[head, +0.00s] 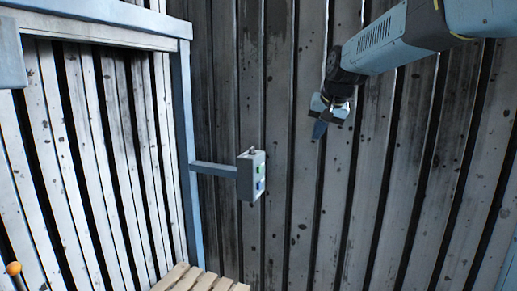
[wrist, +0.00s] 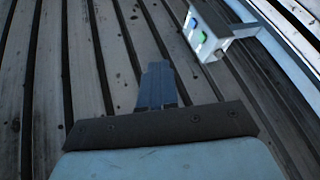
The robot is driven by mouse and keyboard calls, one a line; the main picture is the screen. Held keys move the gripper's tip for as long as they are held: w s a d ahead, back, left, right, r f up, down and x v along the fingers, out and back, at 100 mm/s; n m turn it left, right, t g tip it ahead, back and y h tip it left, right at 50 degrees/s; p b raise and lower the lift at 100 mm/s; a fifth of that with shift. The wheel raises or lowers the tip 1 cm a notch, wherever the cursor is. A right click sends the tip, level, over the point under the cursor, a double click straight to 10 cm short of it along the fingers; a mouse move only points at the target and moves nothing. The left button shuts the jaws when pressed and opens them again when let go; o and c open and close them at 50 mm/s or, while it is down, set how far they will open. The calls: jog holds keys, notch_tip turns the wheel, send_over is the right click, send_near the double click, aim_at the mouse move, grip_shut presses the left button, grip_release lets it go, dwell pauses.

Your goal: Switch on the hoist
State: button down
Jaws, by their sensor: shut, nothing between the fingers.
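A small grey control box (head: 246,176) is fixed at the end of a horizontal blue-grey bracket (head: 213,170). A green button (head: 261,169) and a blue button (head: 260,185) show on its right-hand face, with a small knob on top. In the wrist view the box (wrist: 208,33) is at the upper right, with a green button (wrist: 200,37) and a blue spot above it. My gripper (head: 319,131) is in front of the corrugated wall, to the right of and higher than the box, apart from it. Its fingers (wrist: 158,70) are shut and hold nothing.
The bracket joins a blue-grey upright post (head: 184,120) of a door-like frame on the left. Corrugated metal wall (head: 400,200) fills the background. Wooden slats (head: 200,281) lie at the bottom. An orange knob (head: 13,268) is at bottom left. The space between gripper and box looks clear.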

jog(key=w+a+f, duration=0.1)
jog(key=w+a, duration=0.3)
jog(key=w, duration=0.3)
jog(key=w+a+f+y, duration=0.1)
jog(key=w+a+f, duration=0.1)
jog(key=w+a, duration=0.2)
jog(key=w+a+f+m, duration=0.1)
jog(key=w+a, duration=0.3)
jog(key=w, duration=0.6)
jog(key=shift+w+a+f+y, duration=0.15)
jog(key=shift+f+y, duration=0.25)
send_near(254, 153)
notch_tip(254, 153, down, 4)
jog(key=w+d, duration=0.1)
jog(key=d, duration=0.1)
jog(key=a, duration=0.1)
jog(key=w+a, duration=0.1)
jog(key=a, duration=0.1)
jog(key=shift+w+f, duration=0.25)
jog(key=shift+f, duration=0.1)
jog(key=shift+w+a, duration=0.25)
jog(key=shift+a, duration=0.2)
